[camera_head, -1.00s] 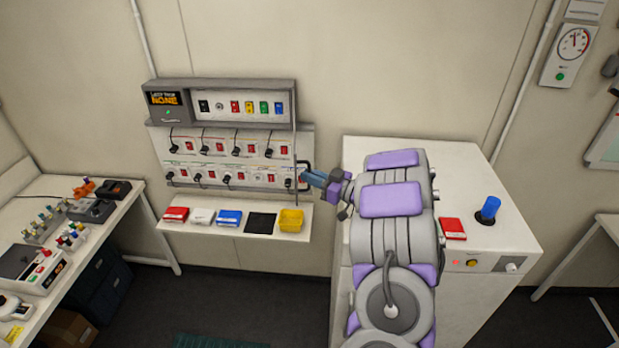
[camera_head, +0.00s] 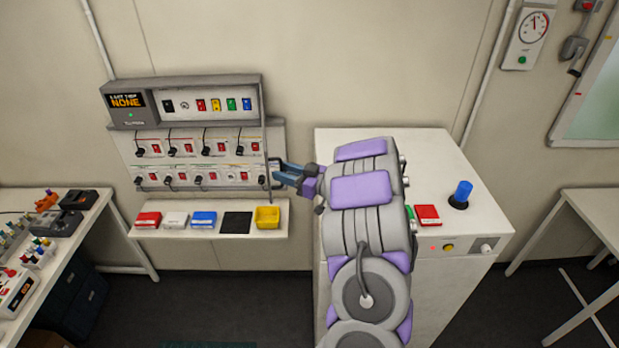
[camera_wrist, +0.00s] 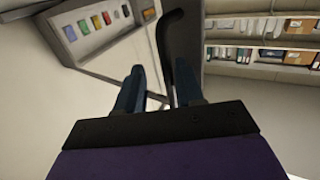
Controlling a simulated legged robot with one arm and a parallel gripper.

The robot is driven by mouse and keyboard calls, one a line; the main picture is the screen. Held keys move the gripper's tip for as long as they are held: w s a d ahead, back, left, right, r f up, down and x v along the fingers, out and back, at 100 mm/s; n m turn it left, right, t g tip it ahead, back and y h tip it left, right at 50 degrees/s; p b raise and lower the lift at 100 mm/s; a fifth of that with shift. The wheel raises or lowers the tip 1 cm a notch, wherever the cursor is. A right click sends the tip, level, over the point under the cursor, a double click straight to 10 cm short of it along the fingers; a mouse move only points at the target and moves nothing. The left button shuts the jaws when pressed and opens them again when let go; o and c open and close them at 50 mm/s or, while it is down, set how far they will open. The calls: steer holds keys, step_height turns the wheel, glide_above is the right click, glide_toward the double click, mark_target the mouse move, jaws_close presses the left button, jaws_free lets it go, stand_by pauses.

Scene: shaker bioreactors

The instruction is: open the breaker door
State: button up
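The breaker panel (camera_head: 128,162) is on the wall at the left, with rows of black plugs and red switches. A thin grey upright (camera_head: 265,140) at its right side looks like the breaker door's edge; no pane is clearly visible. A black handle (camera_head: 274,162) sticks out beside it. My gripper (camera_head: 278,178), with blue fingers, is at this handle from the right. In the wrist view, the dark curved handle (camera_wrist: 171,42) runs down between the parted fingers of my gripper (camera_wrist: 157,92), close to the right finger. A gap shows by the left finger. Contact cannot be told.
A white cabinet (camera_head: 470,205) stands at the right, beside my arm. A cluttered bench (camera_head: 100,225) is at the left. Floor between is clear.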

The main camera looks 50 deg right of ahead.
steer(key=s+d+b, duration=0.1)
steer(key=s, duration=0.7)
steer(key=s+d+b, duration=0.2)
steer(key=s, duration=0.7)
steer(key=shift+d, duration=0.3)
steer(key=shift+w, duration=0.1)
steer(key=w+d+r+m+g+h, duration=0.1)
steer(key=w+r+m+g+h, duration=0.1)
steer(key=w+r+g+h, duration=0.45)
steer(key=w+r+m+g+h, duration=0.1)
steer(key=w+r+h, duration=0.3)
steer(key=w, duration=0.5)
steer(key=s+a+f+m+g+y, duration=0.1)
steer(key=s+a+f+g, duration=0.25)
steer(key=a, duration=0.65)
steer(key=s+a+f+g+y, duration=0.15)
steer(key=s+a, duration=0.35)
steer(key=a, duration=0.6)
steer(key=s+a+f+m+g+y, duration=0.1)
steer(key=s+a+f+g, duration=0.25)
steer(key=a, duration=0.65)
steer(key=s+a+f+n+g+y, duration=0.2)
steer(key=s+a+n+g+y, duration=0.15)
steer(key=s+a, duration=1.2)
step_height(320, 180, down, 21)
steer(key=b, duration=2.1)
steer(key=shift+w, duration=0.45)
